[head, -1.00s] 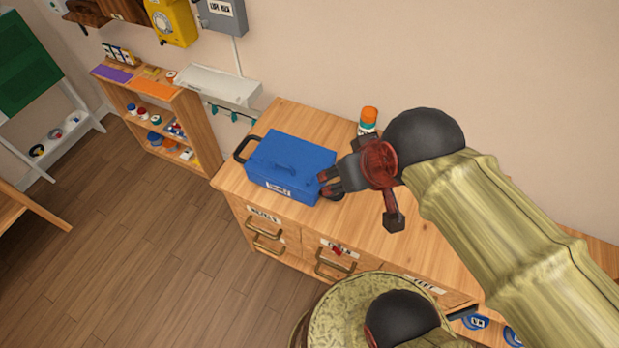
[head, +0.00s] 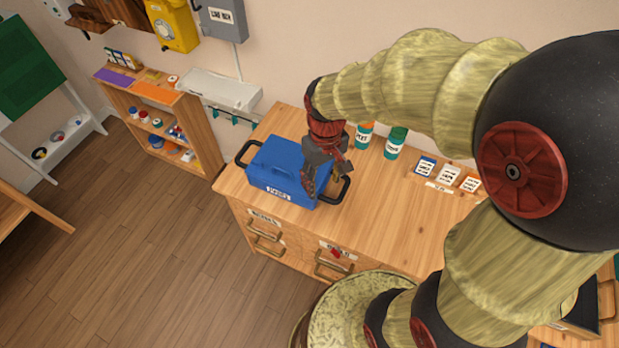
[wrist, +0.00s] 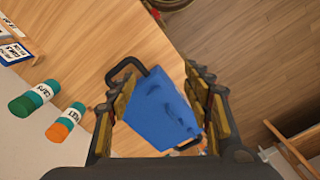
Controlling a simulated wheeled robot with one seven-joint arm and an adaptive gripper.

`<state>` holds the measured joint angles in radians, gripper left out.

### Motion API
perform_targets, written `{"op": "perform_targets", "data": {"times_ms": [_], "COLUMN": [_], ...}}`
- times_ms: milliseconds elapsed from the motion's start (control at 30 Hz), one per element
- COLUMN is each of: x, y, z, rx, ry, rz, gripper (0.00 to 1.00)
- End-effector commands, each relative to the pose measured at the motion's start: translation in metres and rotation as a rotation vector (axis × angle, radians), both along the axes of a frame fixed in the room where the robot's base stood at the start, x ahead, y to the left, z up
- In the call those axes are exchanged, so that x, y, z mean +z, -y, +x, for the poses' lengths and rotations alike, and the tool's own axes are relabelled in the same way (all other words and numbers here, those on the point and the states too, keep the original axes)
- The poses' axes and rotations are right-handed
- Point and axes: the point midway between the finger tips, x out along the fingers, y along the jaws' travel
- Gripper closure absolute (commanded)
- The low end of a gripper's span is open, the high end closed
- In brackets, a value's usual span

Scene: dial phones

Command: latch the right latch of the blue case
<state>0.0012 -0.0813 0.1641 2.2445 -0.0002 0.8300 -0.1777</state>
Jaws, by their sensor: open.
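The blue case (head: 275,167) stands on the wooden cabinet top, with black handles at its two ends and a white label on its front. My gripper (head: 322,192) points down over the case's right end, its jaws open, and hides part of that end. In the wrist view the blue case (wrist: 160,112) shows between the two open fingers (wrist: 155,100), with no clear grip on it. One black handle (wrist: 127,72) sticks out towards the upper left there. The right latch cannot be made out in either view.
Two teal-and-white bottles, one orange-topped (head: 364,136) and one green-topped (head: 396,142), stand behind on the cabinet top (head: 385,215). Small labelled cards (head: 448,174) lie to the right. Drawers with brass handles (head: 265,238) are below. The cabinet top in front of the bottles is clear.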

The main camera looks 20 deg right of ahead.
Motion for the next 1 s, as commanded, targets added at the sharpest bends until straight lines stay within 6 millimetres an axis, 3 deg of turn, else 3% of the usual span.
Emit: {"op": "perform_targets", "data": {"times_ms": [333,400,500,767,1000], "x": [-0.076,-0.084,-0.077,-0.079,-0.111], "y": [0.000,0.000,0.000,0.000,0.000], "z": [0.059,0.077,0.098,0.105,0.104], "rx": [0.285,0.372,0.477,0.609,0.611], "ry": [-0.081,-0.061,-0.010,0.014,0.013], "rz": [0.016,0.017,0.010,0.005,0.006], "gripper": [0.50,0.50,0.50,0.50,0.50]}}
